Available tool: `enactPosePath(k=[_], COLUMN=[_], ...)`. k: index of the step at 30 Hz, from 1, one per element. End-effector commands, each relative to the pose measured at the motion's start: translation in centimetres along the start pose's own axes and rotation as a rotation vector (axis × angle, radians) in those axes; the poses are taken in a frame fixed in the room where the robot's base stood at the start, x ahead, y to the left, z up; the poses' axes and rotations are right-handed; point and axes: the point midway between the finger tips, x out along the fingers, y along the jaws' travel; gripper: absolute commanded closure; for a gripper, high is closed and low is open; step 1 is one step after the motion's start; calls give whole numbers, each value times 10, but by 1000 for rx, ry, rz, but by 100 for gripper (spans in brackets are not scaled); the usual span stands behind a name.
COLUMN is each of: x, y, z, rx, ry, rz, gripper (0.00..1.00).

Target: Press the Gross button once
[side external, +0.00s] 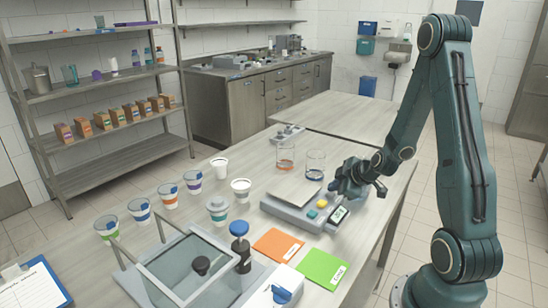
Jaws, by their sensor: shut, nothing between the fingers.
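A grey weighing scale (300,213) with a flat square pan (297,193) sits on the long table. Its front panel carries a yellow button (322,204), a green button (312,214) and a small lit display (339,214). The button labels are too small to read, so I cannot tell which is Gross. My gripper (376,190) is shut and empty, to the right of the scale and above the table. It appears apart from the buttons.
Two glass beakers (315,163) stand behind the scale. Orange (278,244) and green (322,268) cards lie in front. Several cups (193,181) stand to the left.

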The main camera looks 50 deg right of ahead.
Motion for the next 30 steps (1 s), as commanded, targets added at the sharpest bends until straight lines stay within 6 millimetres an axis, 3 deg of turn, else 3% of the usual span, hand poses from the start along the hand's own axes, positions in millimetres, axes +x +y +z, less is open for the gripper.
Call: enactPosePath(k=[30], x=[6], y=[-4], z=[4], rx=[0], ry=[-1], rz=[-1], gripper=[100])
